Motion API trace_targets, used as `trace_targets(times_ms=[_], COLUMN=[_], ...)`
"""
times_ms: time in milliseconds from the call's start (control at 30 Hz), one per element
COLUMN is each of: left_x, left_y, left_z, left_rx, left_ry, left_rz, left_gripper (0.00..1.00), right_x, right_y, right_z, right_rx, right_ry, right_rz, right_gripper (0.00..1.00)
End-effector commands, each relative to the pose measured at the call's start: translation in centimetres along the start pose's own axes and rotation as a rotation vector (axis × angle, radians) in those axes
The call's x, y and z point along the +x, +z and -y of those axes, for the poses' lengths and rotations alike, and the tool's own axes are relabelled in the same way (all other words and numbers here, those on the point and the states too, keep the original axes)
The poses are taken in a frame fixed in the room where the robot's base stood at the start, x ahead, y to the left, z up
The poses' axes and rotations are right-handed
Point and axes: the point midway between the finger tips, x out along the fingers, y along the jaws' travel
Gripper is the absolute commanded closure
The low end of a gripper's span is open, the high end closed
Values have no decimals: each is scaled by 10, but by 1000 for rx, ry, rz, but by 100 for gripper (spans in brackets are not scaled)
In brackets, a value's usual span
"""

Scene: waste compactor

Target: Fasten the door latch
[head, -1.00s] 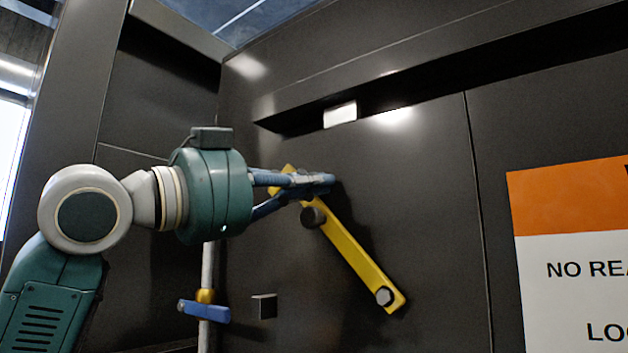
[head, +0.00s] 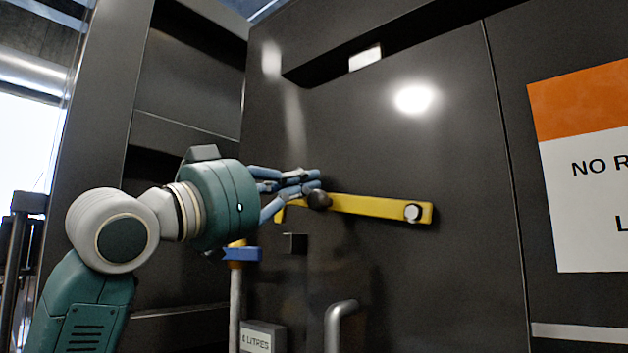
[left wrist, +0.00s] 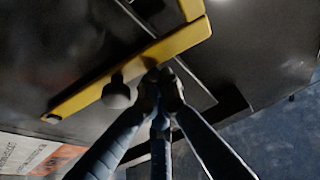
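The yellow latch bar (head: 375,206) lies nearly level across the dark door (head: 440,140). A pale bolt (head: 412,213) holds its right end, and a dark round knob (head: 319,200) stands out near its left end. My left gripper (head: 312,182) is at the bar's left part, close to the knob and partly hiding that end. In the left wrist view, its fingers (left wrist: 160,82) are drawn together at the edge of the bar (left wrist: 150,58), beside the knob (left wrist: 118,94); nothing shows between them. A small black block (head: 295,243) sits below the bar's left end. My right gripper is out of view.
A curved grey handle (head: 340,325) stands out below the bar. A blue lever on a pipe (head: 243,254) and a grey box (head: 263,338) are below my left gripper. An orange and white sign (head: 590,170) is at the right.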

Motion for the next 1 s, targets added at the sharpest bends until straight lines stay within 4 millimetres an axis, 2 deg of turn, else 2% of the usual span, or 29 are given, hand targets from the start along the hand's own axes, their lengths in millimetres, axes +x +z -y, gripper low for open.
trace_targets(times_ms=[33, 167, 300, 1000], left_x=[-4, -8, -11, -12], left_y=[11, 22, 30, 42], left_z=[-1, 0, 2, 1], left_rx=[-32, -106, -105, -104], left_ry=[-9, -35, -36, -34], left_rz=[0, 0, 1, 12], left_gripper=[100, 100, 100, 100], right_x=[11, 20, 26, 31], right_y=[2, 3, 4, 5], right_z=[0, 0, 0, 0], right_rx=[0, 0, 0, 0], right_ry=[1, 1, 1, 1], right_rz=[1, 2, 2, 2], right_gripper=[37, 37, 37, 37])
